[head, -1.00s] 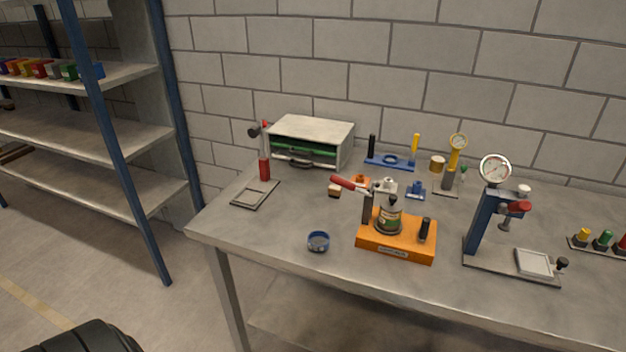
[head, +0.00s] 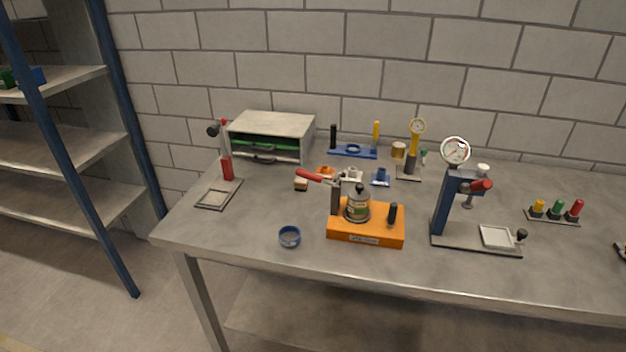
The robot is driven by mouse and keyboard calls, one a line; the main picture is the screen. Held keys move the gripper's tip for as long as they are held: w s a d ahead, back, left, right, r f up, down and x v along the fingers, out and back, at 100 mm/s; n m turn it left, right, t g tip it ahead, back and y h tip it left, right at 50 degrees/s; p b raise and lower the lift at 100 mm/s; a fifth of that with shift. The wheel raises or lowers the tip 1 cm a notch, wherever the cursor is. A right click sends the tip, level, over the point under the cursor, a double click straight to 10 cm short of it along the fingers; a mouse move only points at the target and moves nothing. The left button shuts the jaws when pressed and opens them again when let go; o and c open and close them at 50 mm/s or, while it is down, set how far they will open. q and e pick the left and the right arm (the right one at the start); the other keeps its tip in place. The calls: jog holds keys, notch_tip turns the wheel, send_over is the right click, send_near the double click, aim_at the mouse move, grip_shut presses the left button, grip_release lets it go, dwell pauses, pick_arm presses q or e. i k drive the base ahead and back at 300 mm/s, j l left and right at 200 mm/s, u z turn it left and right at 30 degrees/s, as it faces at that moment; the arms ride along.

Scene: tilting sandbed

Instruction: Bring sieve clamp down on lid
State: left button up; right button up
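The sieve shaker is an orange base (head: 366,233) near the table's front middle. A small jar-like sieve stack (head: 357,206) stands on it, with a dark knob on its lid (head: 359,189). The sieve clamp (head: 335,199) is a dark post at the stack's left, with a red handle (head: 309,174) reaching up and to the left. A grey clamp arm by the post's top lies close to the lid; I cannot tell whether it touches. A black knob post (head: 393,213) stands at the base's right.
A blue-rimmed bowl (head: 289,237) sits left of the orange base. A blue press with a gauge (head: 445,207) stands at the right. A red-handled device (head: 226,168) and a grey drawer cabinet (head: 270,135) are at the back left. The bare table (head: 240,220) is clear at front left.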

aim_at(300, 172)
jog(key=j+z, duration=0.45)
jog(key=j, duration=0.25)
jog(key=k+j+z, duration=0.15)
jog(key=j+z, duration=0.3)
jog(key=j, duration=0.25)
